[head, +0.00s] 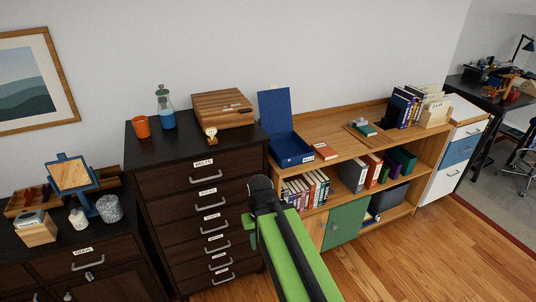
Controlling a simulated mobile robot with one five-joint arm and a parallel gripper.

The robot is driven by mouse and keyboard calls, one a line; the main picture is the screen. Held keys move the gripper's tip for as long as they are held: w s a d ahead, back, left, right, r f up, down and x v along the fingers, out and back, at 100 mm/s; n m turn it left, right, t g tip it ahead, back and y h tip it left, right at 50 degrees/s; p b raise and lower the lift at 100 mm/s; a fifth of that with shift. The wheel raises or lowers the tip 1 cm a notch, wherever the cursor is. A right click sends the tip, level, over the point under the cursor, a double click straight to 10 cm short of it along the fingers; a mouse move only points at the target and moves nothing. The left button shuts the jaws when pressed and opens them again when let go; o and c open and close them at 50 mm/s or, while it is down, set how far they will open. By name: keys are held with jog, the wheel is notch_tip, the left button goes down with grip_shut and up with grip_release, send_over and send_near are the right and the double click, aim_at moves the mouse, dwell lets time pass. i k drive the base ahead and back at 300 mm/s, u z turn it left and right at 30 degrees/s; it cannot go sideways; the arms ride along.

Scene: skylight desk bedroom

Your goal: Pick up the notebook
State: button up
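A small orange-red book (326,151) with a pale label lies flat on the wooden shelf unit's top, just right of the open blue box. A dark green book-like item (366,130) lies further right on that top, by a thin brown board. I cannot tell which of these is the notebook. My green and black arm reaches up from the bottom of the head view. The black part at its upper end, which I take for my gripper (263,194), shows in front of the drawers and shelf. Its fingers cannot be made out.
The open blue box (291,149) stands at the left end of the shelf top (335,124). Upright books (402,105) stand at its right end. A dark drawer chest (190,188) adjoins on the left. Wooden floor (420,255) is clear at right.

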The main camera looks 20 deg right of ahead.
aim_at(325, 152)
jog(key=u, duration=0.15)
jog(key=i, duration=1)
jog(key=u, duration=0.05)
